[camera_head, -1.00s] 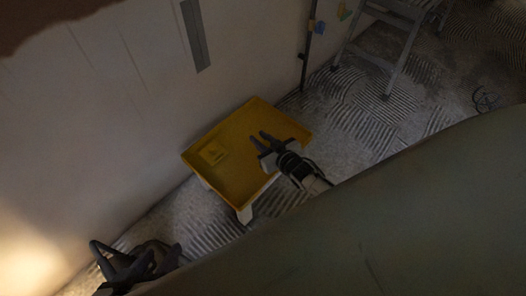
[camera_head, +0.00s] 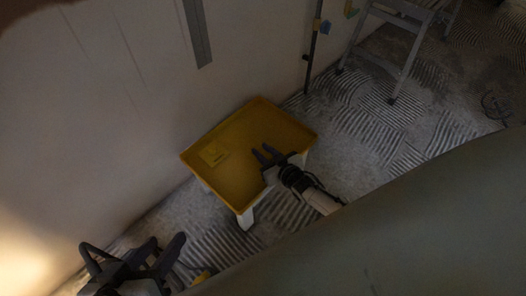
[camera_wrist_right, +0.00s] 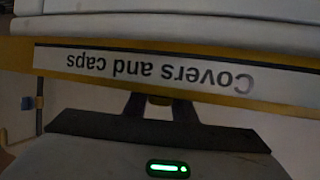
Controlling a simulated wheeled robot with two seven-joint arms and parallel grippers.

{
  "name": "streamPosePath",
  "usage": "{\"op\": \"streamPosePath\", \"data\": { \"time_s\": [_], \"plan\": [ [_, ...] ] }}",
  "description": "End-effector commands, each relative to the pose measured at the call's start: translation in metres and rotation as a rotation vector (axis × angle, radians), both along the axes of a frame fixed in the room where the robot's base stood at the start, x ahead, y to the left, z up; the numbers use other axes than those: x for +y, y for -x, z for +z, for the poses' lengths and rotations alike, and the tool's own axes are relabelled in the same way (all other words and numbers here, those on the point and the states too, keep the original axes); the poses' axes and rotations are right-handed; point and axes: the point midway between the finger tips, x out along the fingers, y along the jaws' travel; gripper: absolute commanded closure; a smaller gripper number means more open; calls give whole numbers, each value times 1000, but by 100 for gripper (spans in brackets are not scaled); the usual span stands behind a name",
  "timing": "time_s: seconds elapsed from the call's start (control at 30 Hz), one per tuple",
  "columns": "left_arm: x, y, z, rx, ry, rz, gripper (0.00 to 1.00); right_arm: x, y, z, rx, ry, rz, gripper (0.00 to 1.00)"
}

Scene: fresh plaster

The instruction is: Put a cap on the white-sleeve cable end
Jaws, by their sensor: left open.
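A yellow tray (camera_head: 240,185) on white legs stands against the wall in the head view. Its front rim carries an upside-down label "Covers and caps" (camera_wrist_right: 160,70) in the right wrist view. A small yellow item (camera_head: 213,153) lies in its left part; I cannot tell what it is. My right gripper (camera_head: 263,151) is over the tray's right part, fingers apart and with nothing seen held; its fingers also show at the rim in the right wrist view (camera_wrist_right: 160,102). My left gripper (camera_head: 167,245) is open and empty at the bottom left. I cannot make out the white-sleeve cable end.
A dark upright pole (camera_head: 311,55) with a small blue item (camera_head: 321,27) is by the wall. A dark coil (camera_head: 494,107) lies at far right. The ridged floor (camera_head: 380,120) between is clear.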

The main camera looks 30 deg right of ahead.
Motion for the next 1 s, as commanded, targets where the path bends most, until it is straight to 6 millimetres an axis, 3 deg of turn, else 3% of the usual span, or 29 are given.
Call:
{"op": "streamPosePath", "data": {
  "time_s": [0.1,0.47,0.53,0.6,0.77,1.0],
  "plan": [
    [0,0,1,-1,0,0,57,0,0,0,0,0,0,60],
    [1,0,6,-1,-6,0,57,-1,5,4,2,0,0,60],
    [3,1,8,8,-23,1,57,-1,13,9,3,0,0,60],
    [10,4,-8,54,-68,0,57,-2,25,16,4,2,-1,60],
    [24,12,-22,113,-151,1,57,5,55,30,4,-2,-1,60],
    [35,12,-12,57,-128,78,57,2,88,41,2,0,0,60]
  ]
}}
